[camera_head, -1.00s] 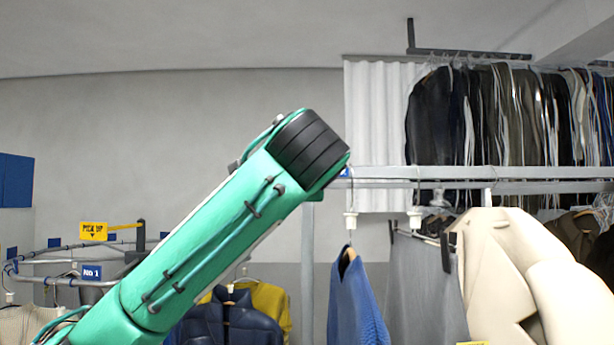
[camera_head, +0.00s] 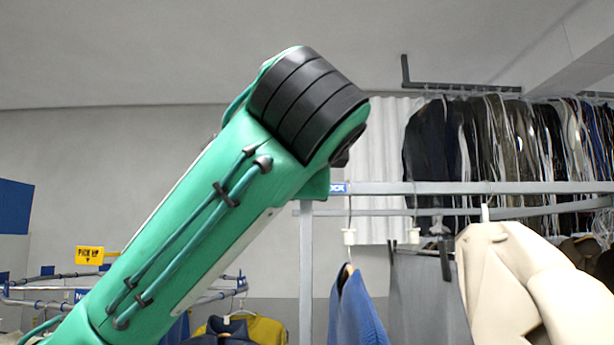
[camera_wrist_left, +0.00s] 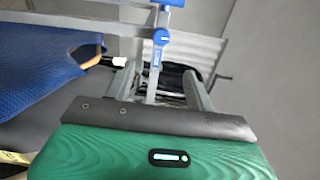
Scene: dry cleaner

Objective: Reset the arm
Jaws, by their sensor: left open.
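My left arm, green with a ribbed black joint, rises from the lower left across the head view. Its gripper is hidden there. In the left wrist view my left gripper (camera_wrist_left: 161,76) shows beyond its green housing, with two grey fingers apart and nothing seen between them. A metal rail post and blue tag (camera_wrist_left: 157,56) show beyond the fingers. My right gripper is in neither view.
A blue garment (camera_head: 354,312), grey cloth (camera_head: 428,290) and cream coat (camera_head: 510,280) hang right of my arm; a blue garment (camera_wrist_left: 40,65) also shows in the wrist view. A metal rail (camera_head: 450,188) crosses behind. A yellow pick-up sign (camera_head: 89,255) stands left.

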